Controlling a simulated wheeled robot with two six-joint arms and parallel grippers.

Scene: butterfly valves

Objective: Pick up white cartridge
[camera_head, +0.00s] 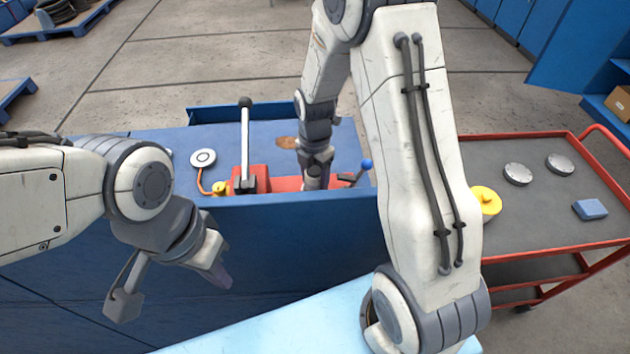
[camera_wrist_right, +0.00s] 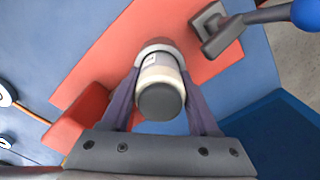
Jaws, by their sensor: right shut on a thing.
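The white cartridge (camera_wrist_right: 160,70), a short pale cylinder with a dark grey near end, sits between the two fingers of my right gripper (camera_wrist_right: 160,98) in the right wrist view. The fingers are shut on its sides. Its far end is over the red plate (camera_wrist_right: 118,55); I cannot tell whether it touches the plate. In the head view my right gripper (camera_head: 314,168) points down at the red fixture on the blue bench, and the cartridge is mostly hidden there. My left gripper (camera_head: 218,272) hangs in front of the bench, away from the cartridge; its jaw opening is unclear.
A tall black-knobbed lever (camera_head: 245,140) stands left of my right gripper. A blue-knobbed handle (camera_head: 365,165) is close on its right. A white round disc (camera_head: 203,158) lies on the bench. A red cart (camera_head: 540,215) with discs and a blue block stands right.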

